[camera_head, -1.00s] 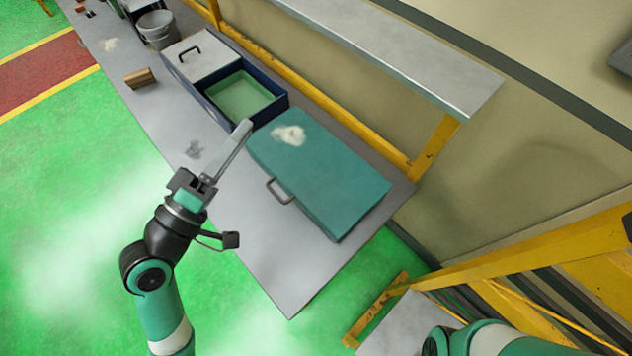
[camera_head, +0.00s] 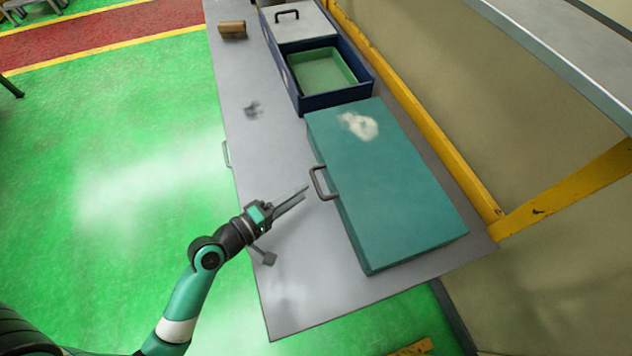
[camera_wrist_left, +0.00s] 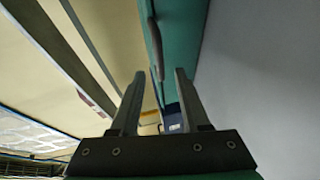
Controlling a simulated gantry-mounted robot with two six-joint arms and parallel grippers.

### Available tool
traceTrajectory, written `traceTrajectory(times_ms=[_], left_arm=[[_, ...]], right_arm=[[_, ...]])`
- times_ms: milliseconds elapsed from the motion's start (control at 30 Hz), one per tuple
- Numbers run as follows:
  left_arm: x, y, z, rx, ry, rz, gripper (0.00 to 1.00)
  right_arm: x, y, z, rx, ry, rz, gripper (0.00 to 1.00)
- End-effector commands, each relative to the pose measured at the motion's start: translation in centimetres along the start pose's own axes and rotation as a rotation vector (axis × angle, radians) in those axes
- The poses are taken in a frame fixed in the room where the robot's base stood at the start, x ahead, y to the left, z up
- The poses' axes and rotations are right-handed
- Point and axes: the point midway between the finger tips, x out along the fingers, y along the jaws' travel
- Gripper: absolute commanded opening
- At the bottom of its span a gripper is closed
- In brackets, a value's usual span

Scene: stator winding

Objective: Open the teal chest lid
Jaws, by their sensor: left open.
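The teal chest (camera_head: 400,200) lies on the grey table with its lid shut. A pale patch (camera_head: 358,125) marks the lid's far end. Its dark handle (camera_head: 321,183) sticks out from the left side. My left gripper (camera_head: 304,195) is open and empty, its fingertips just left of the handle and apart from it, as far as I can tell. In the left wrist view the fingers (camera_wrist_left: 157,80) point towards the teal chest (camera_wrist_left: 181,40), with the handle (camera_wrist_left: 154,47) ahead of the gap between them. My right gripper is out of view.
A blue box (camera_head: 300,88) with a green tray (camera_head: 322,68) and a grey lid (camera_head: 296,22) stands beyond the chest. A brown block (camera_head: 232,30) lies on the table (camera_head: 300,290). A yellow rail (camera_head: 415,110) runs along the wall side. The table left of the chest is mostly clear.

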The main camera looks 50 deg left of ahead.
Motion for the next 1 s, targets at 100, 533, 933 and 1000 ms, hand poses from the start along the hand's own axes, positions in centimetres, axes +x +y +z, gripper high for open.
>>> traceTrajectory(times_ms=[100,533,933,1000], left_arm=[[2.8,0.0,0.1,0.003,-0.003,0.003,0.46],[6.3,0.0,0.0,0.000,0.000,0.000,0.46],[6.2,0.0,0.0,0.000,0.000,0.001,0.00],[6.2,0.0,0.0,0.000,0.000,0.001,0.00]], right_arm=[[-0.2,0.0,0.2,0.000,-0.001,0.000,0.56],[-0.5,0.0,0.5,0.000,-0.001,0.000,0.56],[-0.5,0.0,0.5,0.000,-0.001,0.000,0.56],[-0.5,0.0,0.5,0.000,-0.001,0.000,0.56]])
